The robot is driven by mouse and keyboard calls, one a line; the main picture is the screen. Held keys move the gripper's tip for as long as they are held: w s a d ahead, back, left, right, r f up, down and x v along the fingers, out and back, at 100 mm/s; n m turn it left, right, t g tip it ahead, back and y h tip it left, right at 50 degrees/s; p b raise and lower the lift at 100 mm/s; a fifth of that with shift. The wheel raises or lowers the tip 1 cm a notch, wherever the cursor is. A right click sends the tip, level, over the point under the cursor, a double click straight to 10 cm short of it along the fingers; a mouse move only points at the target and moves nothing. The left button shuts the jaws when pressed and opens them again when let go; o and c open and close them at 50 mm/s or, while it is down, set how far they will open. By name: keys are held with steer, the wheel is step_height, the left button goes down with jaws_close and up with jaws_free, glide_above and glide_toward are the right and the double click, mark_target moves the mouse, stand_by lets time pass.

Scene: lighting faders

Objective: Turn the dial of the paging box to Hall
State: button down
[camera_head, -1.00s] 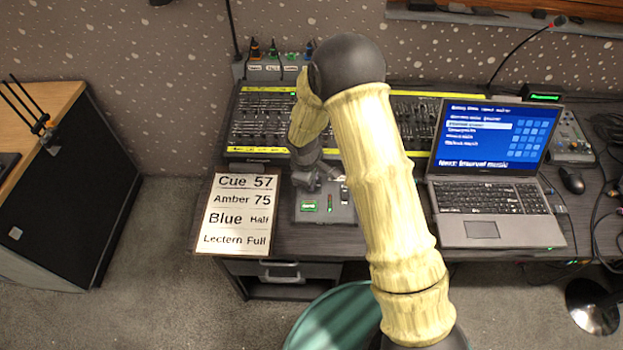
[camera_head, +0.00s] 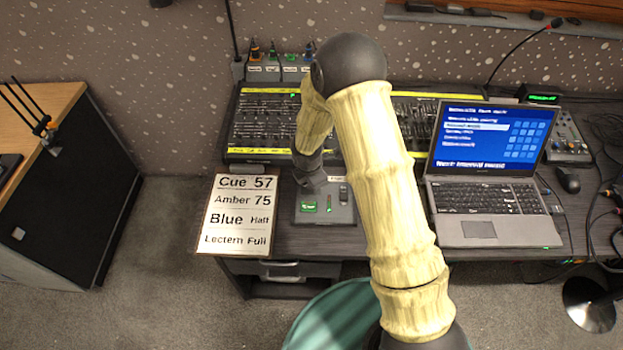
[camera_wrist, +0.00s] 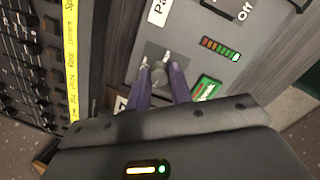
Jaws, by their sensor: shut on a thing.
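The paging box (camera_head: 341,212) is a grey box on the desk, in front of the fader desk, with a green lit display and a small row of lights on its top. In the wrist view its panel (camera_wrist: 184,35) shows a round dial (camera_wrist: 159,73) on a dark square plate. My gripper (camera_wrist: 159,70) is shut on this dial, one purple-grey finger on each side. The dial's pointer and most of its labels are hidden, so I cannot tell its setting. In the head view my wrist covers the dial.
A cue card (camera_head: 237,214) lies left of the paging box. The fader desk (camera_head: 262,122) stands behind it, with its yellow strip close to my gripper. A laptop (camera_head: 490,190) stands to the right. A green bin (camera_head: 335,318) is below the desk front.

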steer(key=shift+n, duration=1.1)
steer(key=shift+w, duration=0.1)
steer(key=c, duration=1.3)
jaws_free()
steer(key=shift+o, duration=0.2)
steer(key=d+p+v, duration=0.1)
steer(key=p+v, duration=0.2)
steer(key=v, duration=1.4)
steer(key=shift+a+r, duration=0.25)
steer(key=shift+a, duration=0.05)
